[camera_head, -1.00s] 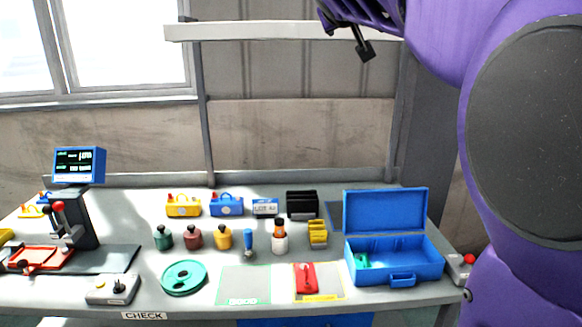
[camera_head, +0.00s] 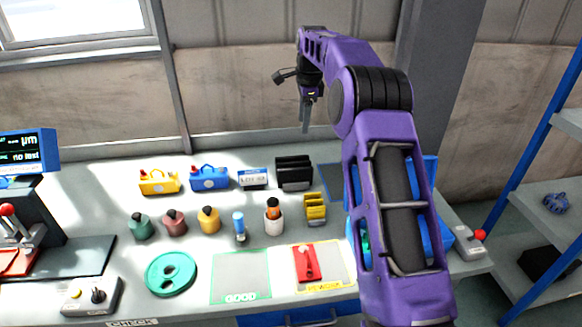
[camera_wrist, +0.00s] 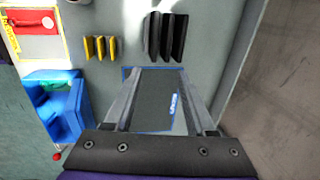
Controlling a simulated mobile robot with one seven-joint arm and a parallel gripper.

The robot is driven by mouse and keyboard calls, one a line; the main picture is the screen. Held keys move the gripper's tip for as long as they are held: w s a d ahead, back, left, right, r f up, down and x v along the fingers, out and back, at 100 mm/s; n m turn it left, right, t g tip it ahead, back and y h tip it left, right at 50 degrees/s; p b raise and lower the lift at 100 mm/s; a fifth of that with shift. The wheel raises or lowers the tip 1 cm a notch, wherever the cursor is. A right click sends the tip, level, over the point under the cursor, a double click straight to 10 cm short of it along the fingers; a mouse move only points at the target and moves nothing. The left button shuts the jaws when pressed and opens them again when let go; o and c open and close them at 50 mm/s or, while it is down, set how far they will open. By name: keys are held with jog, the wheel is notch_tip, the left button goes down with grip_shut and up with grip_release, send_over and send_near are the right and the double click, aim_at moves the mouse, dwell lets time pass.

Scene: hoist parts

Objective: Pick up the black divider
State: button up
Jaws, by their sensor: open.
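The black divider (camera_head: 294,172) stands on the workbench toward its back, right of the blue-and-white label block. It has several upright black slats. In the wrist view the black divider (camera_wrist: 165,37) lies beyond my fingertips, near the top middle. My gripper (camera_head: 306,125) is above the back of the bench, pointing down, higher than the divider and a little to its right. In the wrist view my gripper (camera_wrist: 173,72) is open and empty, with its two fingers apart over a blue-edged dark patch on the bench.
A yellow divider (camera_head: 315,208) stands in front of the black one. A blue case (camera_head: 431,175) is right, partly hidden by my arm. A label block (camera_head: 253,178) and blue toolbox (camera_head: 209,178) are left. The wall (camera_head: 240,110) rises close behind.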

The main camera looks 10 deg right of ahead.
send_over(295, 168)
jog(key=d, duration=0.1)
jog(key=shift+m+y, duration=0.3)
jog(key=shift+m, duration=0.1)
jog(key=f, duration=0.8)
jog(key=f+b, duration=0.1)
jog(key=f, duration=0.3)
jog(key=shift+s+d+f, duration=0.1)
jog(key=shift+s+f, duration=0.25)
jog(key=shift+s, duration=0.05)
jog(key=f, duration=0.2)
jog(key=a+f, duration=0.1)
jog(key=f, duration=0.1)
jog(key=shift+f, duration=0.2)
jog(key=shift+w+f, duration=0.1)
jog(key=shift+f, duration=0.4)
jog(key=shift+r, duration=0.1)
grip_shut()
jog(key=shift+w+r, duration=0.1)
